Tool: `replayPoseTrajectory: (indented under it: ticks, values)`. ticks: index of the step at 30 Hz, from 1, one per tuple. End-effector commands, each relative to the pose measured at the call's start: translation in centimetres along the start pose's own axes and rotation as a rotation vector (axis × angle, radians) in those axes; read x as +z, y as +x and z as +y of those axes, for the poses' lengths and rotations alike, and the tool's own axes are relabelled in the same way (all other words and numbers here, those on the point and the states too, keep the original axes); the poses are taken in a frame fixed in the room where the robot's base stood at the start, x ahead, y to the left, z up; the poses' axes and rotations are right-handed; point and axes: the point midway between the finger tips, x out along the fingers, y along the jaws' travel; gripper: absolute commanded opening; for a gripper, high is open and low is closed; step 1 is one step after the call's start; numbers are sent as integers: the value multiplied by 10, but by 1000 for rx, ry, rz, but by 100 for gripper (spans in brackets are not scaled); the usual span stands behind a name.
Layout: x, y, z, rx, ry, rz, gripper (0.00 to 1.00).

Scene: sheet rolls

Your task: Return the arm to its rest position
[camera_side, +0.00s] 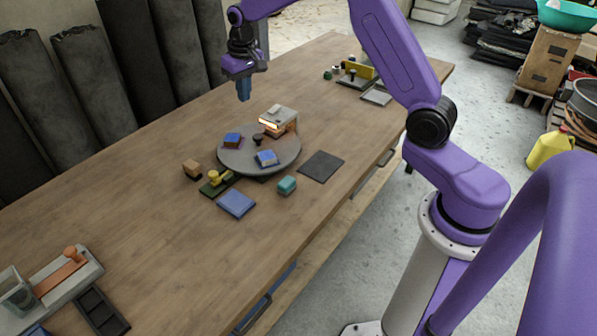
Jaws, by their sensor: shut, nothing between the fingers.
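My gripper (243,88) hangs from the purple arm above the wooden table (150,190), pointing down. Its blue fingers are together and hold nothing. It is up and behind the grey round turntable (245,160), apart from everything on the table. The turntable carries a blue and orange block (232,140), a blue block on a pale base (267,158), a small dark knob (257,139) and a boxy device with a glowing slot (279,121) at its far right edge.
Near the turntable lie a wooden block (192,169), a green piece with a yellow knob (216,182), a blue pad (236,204), a teal block (287,185) and a dark mat (321,166). Dark rolls (93,82) stand behind. The table's left middle is clear.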

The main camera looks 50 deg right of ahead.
Motion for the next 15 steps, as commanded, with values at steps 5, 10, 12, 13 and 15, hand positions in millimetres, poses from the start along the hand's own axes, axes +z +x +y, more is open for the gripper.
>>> replayPoseTrajectory:
  ticks: [5,10,12,13,15]
  values:
    - [58,-30,-53,-22,-195,-12,0]
    - [123,-52,-86,-40,-376,-23,0]
    - [151,-60,-94,-47,-451,-28,0]
    - [164,-63,-97,-50,-483,-30,0]
    - [193,-70,-102,-56,-558,-35,0]
